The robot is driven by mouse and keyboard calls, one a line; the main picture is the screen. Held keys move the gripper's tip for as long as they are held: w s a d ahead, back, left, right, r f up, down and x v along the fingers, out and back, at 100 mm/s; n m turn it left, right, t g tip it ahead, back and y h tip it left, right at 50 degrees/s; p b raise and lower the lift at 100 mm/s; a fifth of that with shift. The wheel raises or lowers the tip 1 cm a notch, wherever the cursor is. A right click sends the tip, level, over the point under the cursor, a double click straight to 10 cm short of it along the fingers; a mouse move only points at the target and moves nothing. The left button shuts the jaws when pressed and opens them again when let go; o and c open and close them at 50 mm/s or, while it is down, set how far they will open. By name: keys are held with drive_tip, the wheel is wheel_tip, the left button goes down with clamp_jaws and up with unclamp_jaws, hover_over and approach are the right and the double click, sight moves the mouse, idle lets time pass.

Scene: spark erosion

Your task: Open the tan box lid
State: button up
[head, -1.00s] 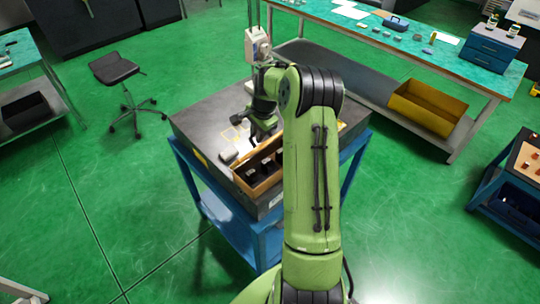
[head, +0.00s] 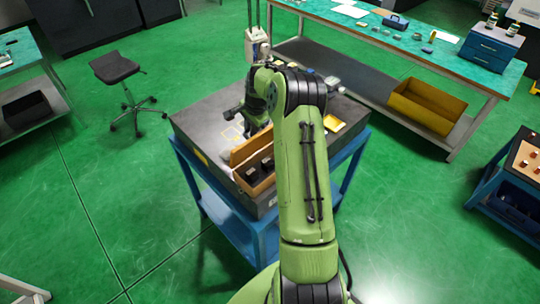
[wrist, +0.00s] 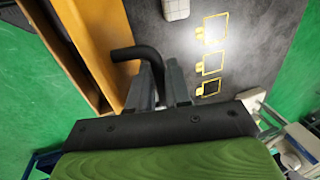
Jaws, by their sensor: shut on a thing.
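The tan box (head: 262,186) sits on the dark top of the blue-framed table and holds dark items. Its tan lid (head: 250,145) stands raised along the box's far side, and a tan panel that looks like the lid (wrist: 97,35) runs along the left in the wrist view. A bent black handle (wrist: 128,53) reaches from this panel to my gripper (wrist: 167,85). My gripper is shut on the handle, its fingers close beside it. In the head view my arm hides part of the box and most of the gripper.
Yellow outlined squares (wrist: 212,62) mark the dark tabletop (head: 203,122), with a small grey block (wrist: 176,8) nearby. A yellow tray (head: 334,126) lies right of my arm. A stool (head: 114,68) stands left; a long bench (head: 445,62) stands behind right.

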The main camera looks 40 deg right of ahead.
drive_tip(key=shift+w, duration=0.35)
drive_tip(key=shift+w+f, duration=0.45)
drive_tip(key=shift+w, duration=0.4)
